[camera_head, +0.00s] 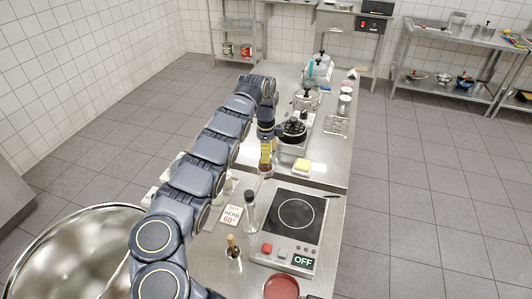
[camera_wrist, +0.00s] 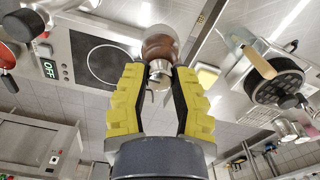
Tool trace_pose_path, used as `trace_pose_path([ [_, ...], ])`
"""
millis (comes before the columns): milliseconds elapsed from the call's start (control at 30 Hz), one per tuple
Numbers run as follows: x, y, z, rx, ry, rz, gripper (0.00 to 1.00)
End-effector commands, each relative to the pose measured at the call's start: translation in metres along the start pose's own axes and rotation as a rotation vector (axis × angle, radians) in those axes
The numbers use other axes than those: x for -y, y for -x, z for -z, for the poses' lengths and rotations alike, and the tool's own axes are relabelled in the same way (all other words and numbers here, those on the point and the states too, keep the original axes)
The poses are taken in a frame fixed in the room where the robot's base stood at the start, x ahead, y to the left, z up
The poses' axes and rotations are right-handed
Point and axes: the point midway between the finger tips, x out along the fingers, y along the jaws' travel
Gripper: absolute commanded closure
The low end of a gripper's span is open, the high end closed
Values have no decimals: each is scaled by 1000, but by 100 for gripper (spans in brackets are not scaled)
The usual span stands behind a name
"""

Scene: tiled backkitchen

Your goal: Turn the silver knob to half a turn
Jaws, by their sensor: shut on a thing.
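My gripper (camera_wrist: 160,80) has yellow-padded fingers closed on a small silver knob (camera_wrist: 160,70) in the wrist view. The knob sits at the near end of a rounded, reddish-brown glassy body (camera_wrist: 160,43), just beyond the fingertips. In the head view my gripper (camera_head: 266,152) points down over the counter, and a reddish part (camera_head: 265,169) of the gripped thing shows below it. The fingers hide the knob there. The knob's turn angle cannot be read.
A black hob (camera_head: 296,214) with an OFF display (camera_head: 303,262) lies nearer. A bottle (camera_head: 249,212) and a 60° sign (camera_head: 231,215) stand beside it. A large metal bowl (camera_head: 40,245) is at left.

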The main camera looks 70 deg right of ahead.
Motion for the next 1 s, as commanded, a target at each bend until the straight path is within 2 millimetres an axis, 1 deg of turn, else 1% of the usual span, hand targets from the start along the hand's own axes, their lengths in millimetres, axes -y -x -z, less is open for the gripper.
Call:
trace_pose_path([
  [200, 0, 0, 1, -1, -31, 2, 100],
  [567, 0, 0, 1, -1, -33, 1, 100],
  [600, 0, 0, 1, -1, -33, 1, 63],
  [633, 0, 0, 1, -1, -33, 1, 50],
  [667, 0, 0, 1, -1, -33, 1, 44],
  [1000, 0, 2, 0, -1, -32, 1, 44],
])
